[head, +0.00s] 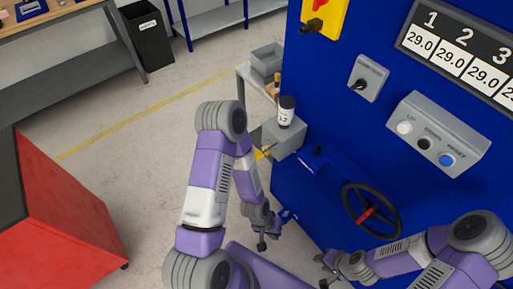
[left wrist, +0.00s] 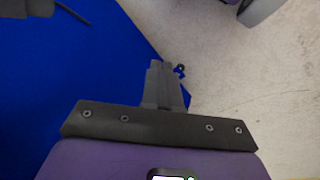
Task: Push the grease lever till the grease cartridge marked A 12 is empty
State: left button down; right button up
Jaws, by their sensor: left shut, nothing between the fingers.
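A white grease cartridge (head: 286,112) with a black cap stands upright on a grey pump box (head: 283,137) at the side of the blue machine. Its label is too small to read surely. A thin lever may stick out by the box, partly behind my left arm, but I cannot make it out clearly. My left gripper (head: 262,242) hangs low, below and apart from the box. In the left wrist view my left gripper (left wrist: 163,85) is shut and empty beside a blue surface. My right gripper (head: 324,272) is below the handwheel; its finger gap is unclear.
The blue machine carries a black handwheel (head: 371,212), a button box (head: 438,134), a rotary switch (head: 368,78) and a number display (head: 465,55). A grey bin (head: 267,58) stands on a small table behind the pump box. A red cabinet (head: 65,215) is at left. Floor between is clear.

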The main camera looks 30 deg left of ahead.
pick_arm(q)
jog(key=w+a+r+n+p, duration=0.1)
jog(key=w+a+r+p, duration=0.1)
jog(key=w+r, duration=0.3)
notch_tip(320, 180, up, 32)
jog(key=n+y+p, duration=0.4)
jog(key=n+p, duration=0.3)
jog(key=n, duration=0.3)
send_over(258, 155)
jog(key=shift+a, duration=0.1)
jog(key=shift+f, duration=0.1)
notch_tip(258, 155, down, 14)
jog(key=shift+f+b, duration=0.1)
jog(key=shift+b, duration=0.45)
